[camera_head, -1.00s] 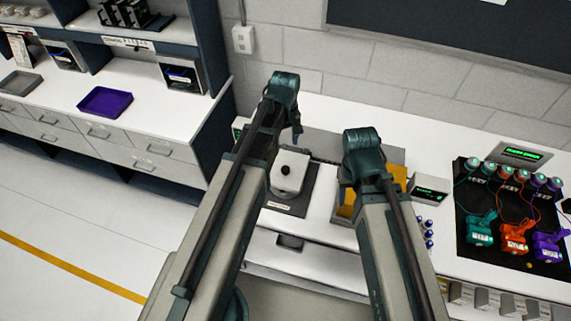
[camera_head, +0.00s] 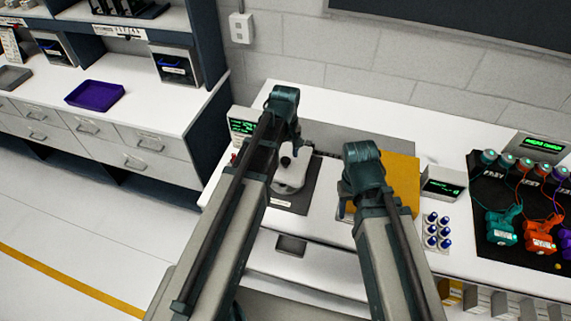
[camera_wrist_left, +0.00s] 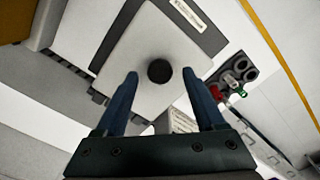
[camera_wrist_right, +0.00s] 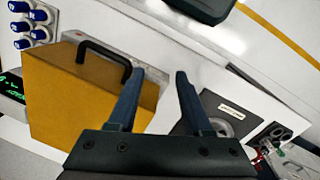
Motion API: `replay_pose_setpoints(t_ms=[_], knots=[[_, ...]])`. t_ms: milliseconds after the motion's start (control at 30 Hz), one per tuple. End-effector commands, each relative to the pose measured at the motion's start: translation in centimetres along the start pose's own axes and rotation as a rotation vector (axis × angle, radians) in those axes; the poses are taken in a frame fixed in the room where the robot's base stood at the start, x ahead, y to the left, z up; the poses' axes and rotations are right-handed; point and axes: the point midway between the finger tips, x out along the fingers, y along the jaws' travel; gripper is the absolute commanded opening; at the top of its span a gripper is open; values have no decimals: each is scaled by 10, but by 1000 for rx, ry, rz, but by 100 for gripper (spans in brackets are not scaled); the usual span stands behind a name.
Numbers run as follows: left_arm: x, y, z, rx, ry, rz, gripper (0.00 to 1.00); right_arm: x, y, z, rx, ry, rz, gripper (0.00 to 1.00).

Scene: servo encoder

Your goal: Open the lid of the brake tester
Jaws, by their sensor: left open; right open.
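The brake tester appears to be the unit with a pale lid (camera_head: 291,179) and black knob (camera_head: 286,162), on a dark base (camera_head: 303,196) with a label. In the left wrist view, the lid (camera_wrist_left: 150,40) lies over the base, and its round black knob (camera_wrist_left: 159,71) appears between the fingertips. My left gripper (camera_wrist_left: 160,74) is open and empty; contact with the knob cannot be made out. My right gripper (camera_wrist_right: 160,72) is open and empty beside a yellow box (camera_wrist_right: 75,100) with a black handle (camera_wrist_right: 108,60). My left arm partly hides the tester in the head view.
A small display (camera_head: 443,184) and blue-capped parts (camera_head: 438,230) stand right of the yellow box. Further right is a black panel (camera_head: 485,190) with teal, orange and purple devices. Another display (camera_head: 242,127) stands at the left bench end. A purple tray (camera_head: 95,94) lies on the left counter.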

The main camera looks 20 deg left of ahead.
Motion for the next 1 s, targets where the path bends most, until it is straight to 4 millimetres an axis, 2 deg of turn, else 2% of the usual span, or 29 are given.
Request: replay_pose_setpoints(t_ms=[33, 100, 400, 467, 800, 1000], knots=[[10, 0, 0, 0, 0, 0, 71, 9, -1, 0, -1, 0, 0, 50], [12, 0, 0, 0, 0, 0, 71, 12, -1, -1, -2, 0, 0, 50], [12, 0, 0, 0, 0, 0, 71, 12, -1, -1, -2, 0, 0, 50], [12, 0, 0, 0, 0, 0, 62, 12, -1, -1, -2, 0, 0, 50], [12, 0, 0, 0, 0, 0, 1, 12, -1, -1, -2, 0, 0, 50], [12, 0, 0, 0, 0, 0, 0, 12, -1, -1, -2, 0, 0, 50]])
